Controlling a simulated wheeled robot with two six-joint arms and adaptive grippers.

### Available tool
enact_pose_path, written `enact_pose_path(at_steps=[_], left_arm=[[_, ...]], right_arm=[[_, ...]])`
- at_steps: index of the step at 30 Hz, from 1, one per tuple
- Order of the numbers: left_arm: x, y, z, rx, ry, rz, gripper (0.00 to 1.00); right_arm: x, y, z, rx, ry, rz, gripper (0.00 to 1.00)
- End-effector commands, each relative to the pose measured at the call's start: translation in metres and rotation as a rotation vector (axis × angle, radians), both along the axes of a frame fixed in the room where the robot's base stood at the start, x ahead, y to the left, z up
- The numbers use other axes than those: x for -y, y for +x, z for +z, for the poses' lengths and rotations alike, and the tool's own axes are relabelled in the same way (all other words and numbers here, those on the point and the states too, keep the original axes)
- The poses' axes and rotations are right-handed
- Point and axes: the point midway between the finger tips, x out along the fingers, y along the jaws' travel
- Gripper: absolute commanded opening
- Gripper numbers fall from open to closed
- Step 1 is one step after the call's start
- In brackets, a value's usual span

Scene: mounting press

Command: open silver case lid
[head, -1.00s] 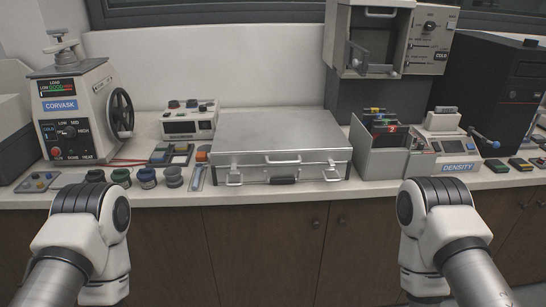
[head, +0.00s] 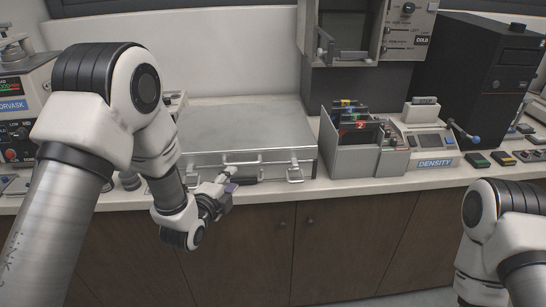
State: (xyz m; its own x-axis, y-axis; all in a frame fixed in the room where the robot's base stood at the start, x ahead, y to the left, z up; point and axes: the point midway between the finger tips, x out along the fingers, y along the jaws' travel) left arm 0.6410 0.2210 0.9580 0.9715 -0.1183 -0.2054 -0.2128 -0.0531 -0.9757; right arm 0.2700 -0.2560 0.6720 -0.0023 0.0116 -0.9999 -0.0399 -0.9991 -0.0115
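The silver case (head: 245,130) lies flat on the counter with its lid closed. Its front face shows a long handle bar, a dark grip and a latch (head: 295,175) at the right. My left gripper (head: 231,180) is at the left part of the case's front, close to where the left latch was seen earlier. The gripper covers that latch. I cannot tell whether it touches the case or whether its fingers are open. My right arm shows at the lower right, with its gripper out of view.
Right of the case stands a grey box (head: 352,160) with coloured cards, then the DENSITY device (head: 428,140) and a black computer tower (head: 490,80). A COLD machine (head: 385,35) stands behind. My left arm hides much of the counter's left side.

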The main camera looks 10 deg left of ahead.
Motion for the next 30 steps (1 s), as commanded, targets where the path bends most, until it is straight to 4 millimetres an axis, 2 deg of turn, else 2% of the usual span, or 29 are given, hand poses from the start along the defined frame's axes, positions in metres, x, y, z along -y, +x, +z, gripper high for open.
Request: enact_pose_path(at_steps=[1, 3, 15, 23, 24, 27, 30], left_arm=[[0.000, 0.003, 0.009, 0.014, 0.000, 0.000, 0.38], [0.001, 0.008, 0.011, 0.017, 0.000, 0.000, 0.38], [0.009, 0.073, -0.004, 0.014, -0.002, 0.001, 0.38], [0.009, 0.078, -0.007, 0.011, -0.003, 0.001, 0.38], [0.009, 0.078, -0.007, 0.011, -0.003, 0.001, 0.35], [0.009, 0.078, -0.007, 0.011, -0.002, 0.001, 0.00], [0.009, 0.077, -0.007, 0.011, -0.002, 0.001, 0.00]], right_arm=[[0.000, 0.000, 0.001, 0.000, 0.000, 0.001, 0.00], [0.000, 0.000, 0.002, -0.001, 0.000, 0.001, 0.00], [0.000, 0.000, 0.016, 0.000, 0.000, 0.000, 0.00], [0.000, 0.000, 0.016, 0.000, 0.000, 0.000, 0.00], [0.000, 0.000, 0.016, 0.000, 0.000, 0.000, 0.00], [0.000, 0.000, 0.016, 0.000, 0.000, 0.000, 0.00], [0.000, 0.000, 0.016, 0.000, 0.000, 0.000, 0.00]])
